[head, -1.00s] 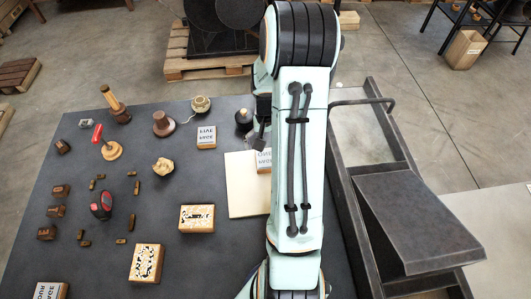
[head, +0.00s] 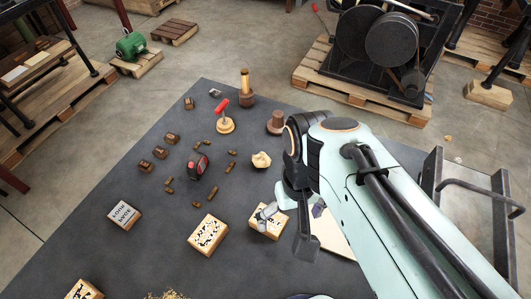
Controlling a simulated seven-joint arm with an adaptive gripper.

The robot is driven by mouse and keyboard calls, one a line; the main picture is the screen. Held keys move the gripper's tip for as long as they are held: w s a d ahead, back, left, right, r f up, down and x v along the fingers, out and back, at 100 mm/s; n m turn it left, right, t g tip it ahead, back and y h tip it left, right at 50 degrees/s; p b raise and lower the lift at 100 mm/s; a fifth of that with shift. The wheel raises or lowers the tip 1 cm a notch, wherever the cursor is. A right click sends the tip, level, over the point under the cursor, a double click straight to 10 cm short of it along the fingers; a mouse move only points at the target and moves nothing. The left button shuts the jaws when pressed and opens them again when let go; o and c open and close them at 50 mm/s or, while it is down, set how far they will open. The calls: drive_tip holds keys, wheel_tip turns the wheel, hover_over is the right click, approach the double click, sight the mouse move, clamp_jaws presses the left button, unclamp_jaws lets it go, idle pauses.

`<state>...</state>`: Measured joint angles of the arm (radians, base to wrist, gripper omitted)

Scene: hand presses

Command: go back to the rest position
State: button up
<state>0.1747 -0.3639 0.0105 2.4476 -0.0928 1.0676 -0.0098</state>
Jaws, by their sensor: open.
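My gripper (head: 287,228) hangs at the end of my pale arm, right of the table's middle. Its dark finger and lighter finger stand apart, and nothing shows between them as held. A wooden block with black marks (head: 261,229) lies below and behind the fingers in the picture, partly hidden by them. I cannot tell how high the fingers are above it. The arm hides part of a pale board (head: 333,238) to the right.
The dark table (head: 120,255) holds several blocks, a red-handled stamp (head: 221,117), a wooden-handled tool (head: 245,88) and a red-black object (head: 198,168). A machine with a big wheel (head: 391,45) stands behind on a pallet. A metal frame (head: 476,195) is at right.

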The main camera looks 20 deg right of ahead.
drive_tip(key=s+a+n, duration=0.1)
drive_tip(key=s, duration=0.1)
drive_tip(key=s+a+n, duration=0.1)
drive_tip(key=s+a, duration=0.1)
drive_tip(key=shift+s+a, duration=0.1)
drive_tip(key=shift+s, duration=0.2)
drive_tip(key=shift+o, duration=0.5)
drive_tip(key=shift+w, duration=0.1)
